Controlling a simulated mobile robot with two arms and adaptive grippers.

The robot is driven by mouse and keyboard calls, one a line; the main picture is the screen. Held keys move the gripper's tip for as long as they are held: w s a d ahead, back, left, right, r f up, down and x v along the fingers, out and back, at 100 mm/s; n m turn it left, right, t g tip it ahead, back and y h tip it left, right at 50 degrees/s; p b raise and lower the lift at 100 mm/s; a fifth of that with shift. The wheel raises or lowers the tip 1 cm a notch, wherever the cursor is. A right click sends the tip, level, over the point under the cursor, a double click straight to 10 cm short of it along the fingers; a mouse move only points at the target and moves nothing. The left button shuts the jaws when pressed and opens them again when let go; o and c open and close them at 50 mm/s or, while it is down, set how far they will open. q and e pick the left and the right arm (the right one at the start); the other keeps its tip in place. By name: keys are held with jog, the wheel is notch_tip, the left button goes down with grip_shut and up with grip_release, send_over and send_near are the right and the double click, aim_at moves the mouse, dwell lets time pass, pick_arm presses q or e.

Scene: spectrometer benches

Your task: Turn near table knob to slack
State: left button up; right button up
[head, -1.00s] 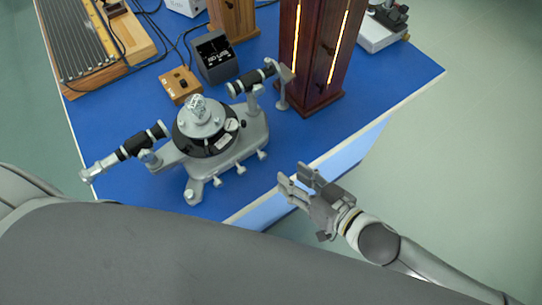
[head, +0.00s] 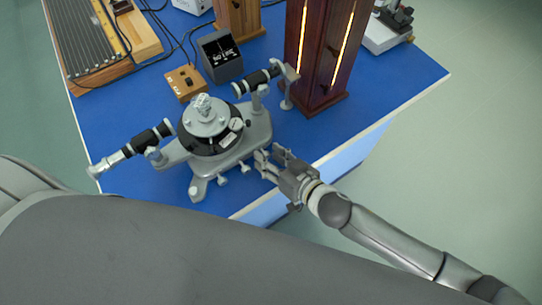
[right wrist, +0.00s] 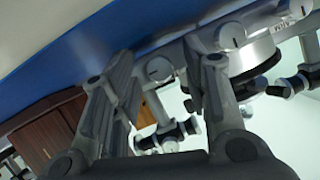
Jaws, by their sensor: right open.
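The grey spectrometer (head: 222,155) stands on the blue bench, with its round table (head: 205,116) on top. Small silver knobs (head: 222,180) (head: 245,168) stick out along its near side; I cannot tell from the head view which is the near table knob. My right gripper (head: 268,160) is open at the right end of this row, close to the base. In the right wrist view, a knob with a dark slot (right wrist: 159,70) shows between the spread fingers, and other knobs (right wrist: 231,34) (right wrist: 297,9) lie to the right. Contact cannot be made out. My left gripper is out of view.
Telescope (head: 140,143) and collimator (head: 262,80) tubes reach out left and right from the spectrometer. A tall wooden lamp housing (head: 325,60) stands behind right. A small wooden box (head: 185,83) and dark meter (head: 220,56) sit behind.

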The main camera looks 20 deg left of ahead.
grip_shut()
